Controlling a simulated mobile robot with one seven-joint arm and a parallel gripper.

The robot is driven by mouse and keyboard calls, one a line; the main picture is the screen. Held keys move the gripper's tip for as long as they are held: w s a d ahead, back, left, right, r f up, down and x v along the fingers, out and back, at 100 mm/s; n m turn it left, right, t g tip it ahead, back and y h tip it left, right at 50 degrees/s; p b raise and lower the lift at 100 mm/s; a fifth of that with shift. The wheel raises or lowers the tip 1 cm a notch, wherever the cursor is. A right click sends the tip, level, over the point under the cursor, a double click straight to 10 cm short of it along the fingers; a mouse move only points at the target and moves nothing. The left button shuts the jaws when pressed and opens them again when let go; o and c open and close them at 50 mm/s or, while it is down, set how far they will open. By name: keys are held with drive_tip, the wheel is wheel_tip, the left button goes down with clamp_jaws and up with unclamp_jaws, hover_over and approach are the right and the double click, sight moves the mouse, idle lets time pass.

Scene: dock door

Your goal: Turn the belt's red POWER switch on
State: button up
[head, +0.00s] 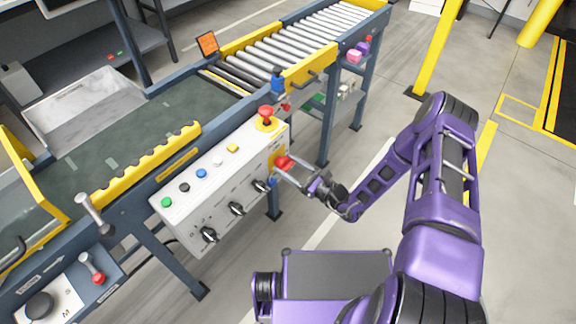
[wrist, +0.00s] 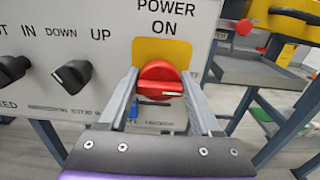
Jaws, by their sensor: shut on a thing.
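The red POWER switch (wrist: 160,76) is a round rotary knob on a yellow plate (wrist: 148,48), below the printed words POWER ON. Its grip bar lies about level in the wrist view. In the head view the switch (head: 283,161) is at the right end of the white control panel (head: 219,188). My gripper (wrist: 161,84) is shut on the switch, one finger on each side of it. In the head view my gripper (head: 284,168) reaches the panel from the right. A small blue item (wrist: 134,108) shows below the switch, partly hidden by the left finger.
Black knobs (head: 236,209) and coloured buttons (head: 201,173) line the same panel. A red mushroom button (head: 266,114) stands above the switch. The roller conveyor (head: 305,42) runs behind.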

drive_tip(key=shift+n, duration=0.3)
drive_tip(key=n, duration=0.9)
drive_tip(key=shift+s+a+f+p, duration=0.1)
drive_tip(key=shift+s+p, duration=0.05)
drive_tip(key=shift+p, duration=0.15)
drive_tip(key=n, duration=0.4)
drive_tip(key=shift+n+p, duration=0.3)
drive_tip(key=shift+p, duration=0.05)
drive_tip(key=shift+f+n+p, duration=0.15)
drive_tip(key=shift+n+p, duration=0.15)
drive_tip(key=shift+n, duration=1.5)
drive_tip(key=o, duration=1.4)
drive_tip(key=shift+s, duration=0.1)
drive_tip(key=v, duration=1.7)
drive_tip(key=shift+s, duration=0.1)
